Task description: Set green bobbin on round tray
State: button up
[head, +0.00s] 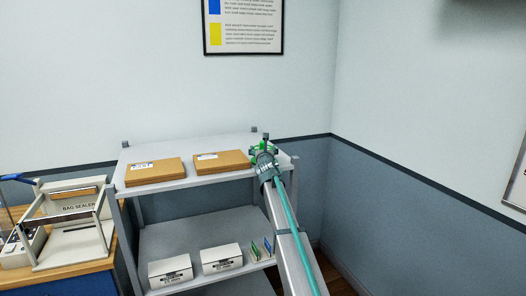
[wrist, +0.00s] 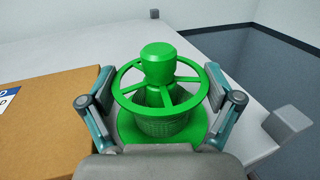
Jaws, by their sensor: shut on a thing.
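The green bobbin (wrist: 158,67) stands between the fingers of my gripper (wrist: 160,110) in the wrist view. It has a spoked top ring, a central knob and a wider green base. My gripper is shut on it, with one finger on each side. In the head view the bobbin (head: 262,147) shows small at the right end of the shelf's top board, partly hidden by my gripper (head: 264,158). I cannot tell whether its base touches the board. No round tray can be made out in either view.
The grey shelf (head: 225,150) has a cardboard box (head: 153,171) and another box (head: 222,162) left of my gripper. White cartons (head: 221,258) stand on the lower board. A corner post (wrist: 288,127) rises close to the right. A bag sealer (head: 75,225) stands far left.

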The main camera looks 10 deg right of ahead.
jog(key=shift+f, duration=0.25)
jog(key=shift+f, duration=0.1)
jog(key=o, duration=1)
jog(key=shift+c, duration=0.2)
